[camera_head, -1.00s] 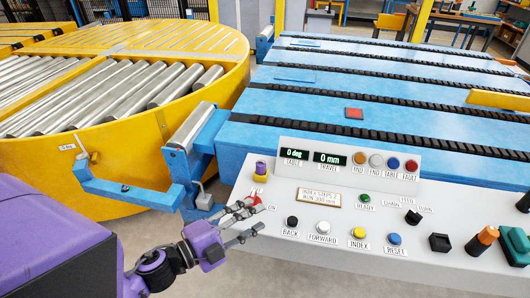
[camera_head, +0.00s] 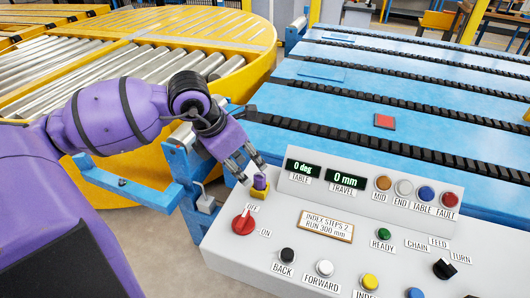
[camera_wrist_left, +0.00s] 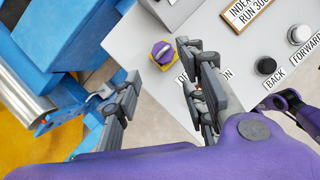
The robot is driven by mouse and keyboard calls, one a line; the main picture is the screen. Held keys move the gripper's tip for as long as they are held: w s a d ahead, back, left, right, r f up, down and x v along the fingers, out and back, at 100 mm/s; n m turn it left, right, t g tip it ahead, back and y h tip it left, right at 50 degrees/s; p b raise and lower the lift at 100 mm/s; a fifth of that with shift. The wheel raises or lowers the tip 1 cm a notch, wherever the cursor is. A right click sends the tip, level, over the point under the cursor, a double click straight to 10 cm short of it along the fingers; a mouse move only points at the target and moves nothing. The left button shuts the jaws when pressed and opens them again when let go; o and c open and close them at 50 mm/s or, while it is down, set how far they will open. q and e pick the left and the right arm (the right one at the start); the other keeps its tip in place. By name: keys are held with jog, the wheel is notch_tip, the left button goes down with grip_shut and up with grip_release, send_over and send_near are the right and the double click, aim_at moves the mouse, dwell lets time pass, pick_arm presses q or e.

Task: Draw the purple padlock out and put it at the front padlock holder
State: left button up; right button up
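The purple padlock (camera_head: 260,181) stands in a yellow base at the back left corner of the grey control panel. In the left wrist view the padlock (camera_wrist_left: 161,50) shows from above on its yellow square. My left gripper (camera_head: 250,168) is open above and close to the padlock, its fingers pointing down toward it. In the left wrist view the fingers (camera_wrist_left: 160,75) are spread wide with nothing between them. Whether a finger touches the padlock I cannot tell. I cannot make out the front padlock holder. My right gripper is not in view.
A red OFF/ON knob (camera_head: 243,223) sits just in front of the padlock. A raised display box (camera_head: 365,190) stands to its right. Push buttons line the panel's front. A blue post (camera_head: 185,180) with a small grey block (camera_head: 207,204) is left of the panel.

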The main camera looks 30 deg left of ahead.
aim_at(256, 175)
pick_arm(q)
jog(key=x, duration=0.6)
jog(key=shift+w+f, duration=0.3)
jog(key=shift+w+d+f, duration=0.1)
jog(key=shift+w+f, duration=0.1)
jog(key=shift+f, duration=0.2)
jog(key=c, duration=0.5)
grip_shut()
jog(key=shift+c, duration=0.9)
grip_release()
jog(key=shift+c, duration=1.4)
grip_shut()
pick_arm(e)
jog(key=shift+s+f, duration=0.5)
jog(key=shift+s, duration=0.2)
